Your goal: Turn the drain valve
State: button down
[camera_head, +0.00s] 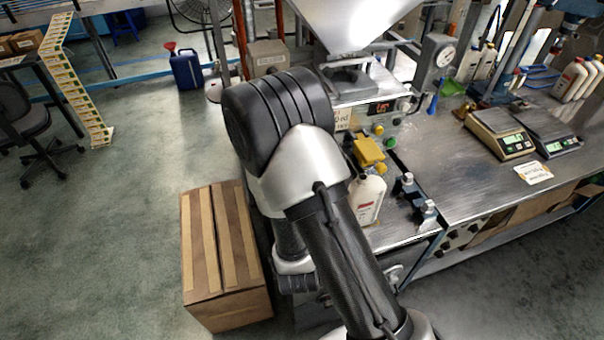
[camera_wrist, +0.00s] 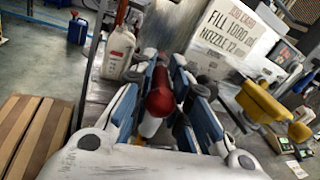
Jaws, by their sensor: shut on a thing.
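In the wrist view a red, rounded handle (camera_wrist: 160,95) lies between the blue-padded fingers of my gripper (camera_wrist: 168,80). I take it to be the drain valve's handle. My gripper is shut on it. A pale part shows just below the red part. The valve body is hidden by the fingers. In the head view my own arm covers both the gripper and the valve.
A white bottle (camera_head: 367,197) stands on the metal bench (camera_head: 470,150) below a yellow nozzle (camera_head: 369,152). The bottle also shows beside my gripper in the wrist view (camera_wrist: 117,52). A cardboard box (camera_head: 200,240) is on the floor at left. Open floor lies beyond it.

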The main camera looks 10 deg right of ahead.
jog(key=shift+s+d+f, duration=0.1)
jog(key=shift+d+f, duration=0.05)
dwell(0.3)
jog(key=c, duration=1.6)
grip_release()
